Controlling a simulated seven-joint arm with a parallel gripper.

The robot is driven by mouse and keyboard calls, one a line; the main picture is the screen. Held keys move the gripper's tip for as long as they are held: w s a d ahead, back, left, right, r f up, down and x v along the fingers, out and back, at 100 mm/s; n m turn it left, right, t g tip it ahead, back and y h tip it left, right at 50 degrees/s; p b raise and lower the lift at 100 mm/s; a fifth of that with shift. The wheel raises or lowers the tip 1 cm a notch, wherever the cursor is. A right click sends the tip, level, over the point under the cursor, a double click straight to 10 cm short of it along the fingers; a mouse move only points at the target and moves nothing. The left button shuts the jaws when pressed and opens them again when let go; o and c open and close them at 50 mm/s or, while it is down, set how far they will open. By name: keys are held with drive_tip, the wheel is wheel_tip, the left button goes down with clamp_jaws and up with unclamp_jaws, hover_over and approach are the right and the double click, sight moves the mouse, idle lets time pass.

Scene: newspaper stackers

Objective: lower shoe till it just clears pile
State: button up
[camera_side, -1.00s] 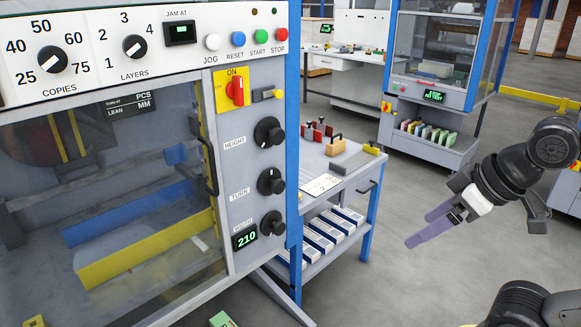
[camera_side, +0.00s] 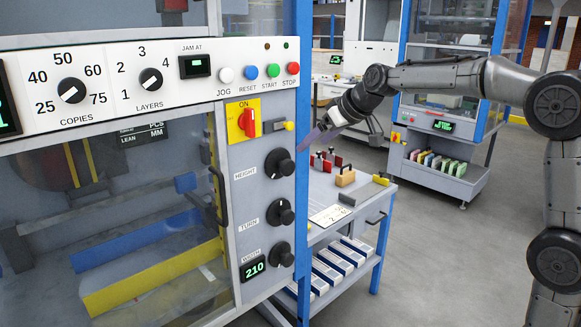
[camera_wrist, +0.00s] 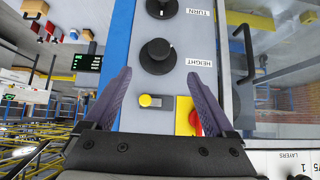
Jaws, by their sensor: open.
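The black HEIGHT knob (camera_side: 279,164) is on the grey side panel of the machine, above the TURN knob (camera_side: 280,212) and WIDTH knob (camera_side: 280,255). In the wrist view the HEIGHT knob (camera_wrist: 157,57) lies ahead of and between my two purple fingers. My gripper (camera_side: 306,143) is open and empty, just right of the HEIGHT knob in the side view; it also shows in the wrist view (camera_wrist: 160,74). It appears apart from the knob. Behind the glass are a blue rail (camera_side: 135,242) and a yellow rail (camera_side: 155,283). I cannot make out the shoe or pile clearly.
A red switch on a yellow plate (camera_side: 232,122) and a yellow-capped button (camera_side: 289,126) sit above the knob. A blue frame post (camera_side: 303,190) stands close beside it. A bench (camera_side: 352,222) with tools is to the right. The WIDTH display (camera_side: 253,268) reads 210.

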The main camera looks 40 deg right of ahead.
sight(290, 167)
drive_tip(key=x, duration=1.3)
drive_tip(key=shift+w+f, duration=0.2)
drive_tip(key=shift+f, duration=0.1)
drive_tip(key=c, duration=1.4)
drive_tip(key=shift+d, duration=0.1)
drive_tip(key=m+y, duration=0.2)
drive_tip(key=y, duration=0.1)
drive_tip(key=shift+d+y, duration=0.25)
drive_tip(key=shift+y, duration=0.05)
drive_tip(key=shift+f+m+t+y, duration=0.15)
drive_tip(key=shift+m+t+y, duration=0.25)
drive_tip(key=shift+m+y, duration=0.75)
drive_tip(key=shift+n+y, duration=0.25)
drive_tip(key=shift+y, duration=0.2)
